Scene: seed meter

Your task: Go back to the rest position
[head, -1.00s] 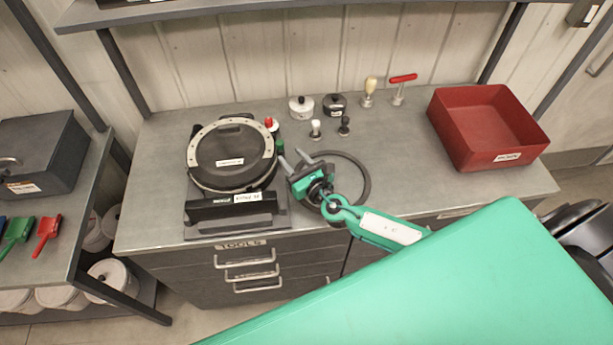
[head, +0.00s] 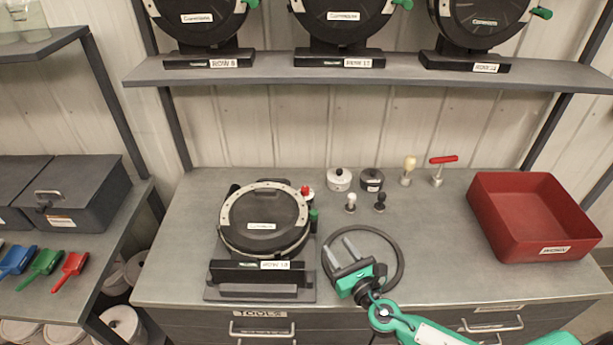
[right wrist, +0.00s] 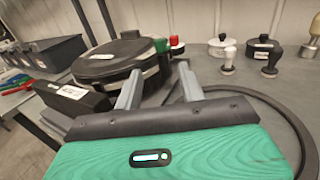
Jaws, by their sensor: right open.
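My right gripper (head: 348,248) is open and empty above the bench top, over the left part of a dark ring (head: 398,262) that lies there. Its two grey fingers also show in the right wrist view (right wrist: 158,88), with nothing between them. The seed meter (head: 262,218) on its dark stand is just left of the gripper, apart from it; its round lid is on. It also shows in the right wrist view (right wrist: 112,62). My left gripper is not in view.
A red bin (head: 530,222) stands at the right of the bench. Small pots (head: 339,180), stoppers and handled tools stand at the back. A shelf (head: 370,75) with more meters runs above. Coloured scoops (head: 42,265) and dark boxes (head: 75,195) are on the left table.

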